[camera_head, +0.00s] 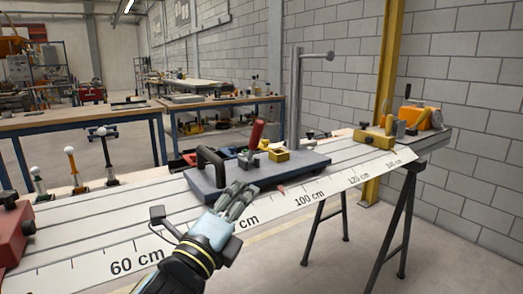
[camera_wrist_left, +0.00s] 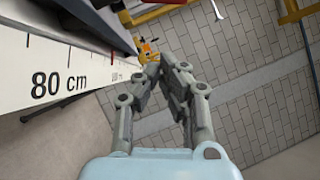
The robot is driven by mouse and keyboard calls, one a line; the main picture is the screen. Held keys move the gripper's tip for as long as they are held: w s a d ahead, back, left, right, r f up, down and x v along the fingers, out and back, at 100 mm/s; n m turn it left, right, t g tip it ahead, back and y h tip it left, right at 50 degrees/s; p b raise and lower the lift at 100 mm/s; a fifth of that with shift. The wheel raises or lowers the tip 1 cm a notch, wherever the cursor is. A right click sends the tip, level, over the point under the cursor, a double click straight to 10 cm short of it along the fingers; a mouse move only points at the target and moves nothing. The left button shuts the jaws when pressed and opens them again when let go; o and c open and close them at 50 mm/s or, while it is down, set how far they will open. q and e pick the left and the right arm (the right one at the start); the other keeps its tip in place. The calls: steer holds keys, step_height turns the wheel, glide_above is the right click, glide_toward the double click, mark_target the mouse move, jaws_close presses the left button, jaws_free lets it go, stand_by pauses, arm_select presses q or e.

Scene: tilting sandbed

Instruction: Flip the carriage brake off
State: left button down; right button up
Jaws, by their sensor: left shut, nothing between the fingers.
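The carriage (camera_head: 285,173), a dark grey plate, sits on the long grey rail around the 80 to 100 cm part of the scale. A black handle (camera_head: 211,163) stands at its left end. A red-gripped lever (camera_head: 257,134), likely the brake, stands nearly upright near its middle, tipped slightly right. My left gripper (camera_head: 242,192) is shut and empty at the carriage's front edge, below and left of the lever. The left wrist view shows its closed fingers (camera_wrist_left: 168,62) beside the scale; the lever cannot be made out there.
The white scale (camera_head: 270,208) runs along the rail's front; it also shows in the left wrist view (camera_wrist_left: 50,65). A brass block (camera_head: 374,138) and an orange device (camera_head: 417,117) are at the far right end. A red block (camera_head: 12,230) stands at the left end.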

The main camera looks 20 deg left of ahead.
mark_target(254, 143)
arm_select(q)
steer(key=shift+a+r+p+x, duration=0.2)
steer(key=shift+a+x, duration=0.25)
steer(key=shift+x, duration=1.7)
steer(key=shift+a+r+p+x, duration=0.1)
steer(key=shift+a+p+x, duration=0.35)
steer(key=shift+x, duration=1.75)
steer(key=shift+a+r+p+x, duration=0.15)
steer(key=shift+a+x, duration=0.35)
steer(key=shift+x, duration=1.65)
arm_select(e)
steer(key=shift+w+a+r, duration=0.1)
steer(key=shift+w+r, duration=0.2)
steer(key=shift+r, duration=0.5)
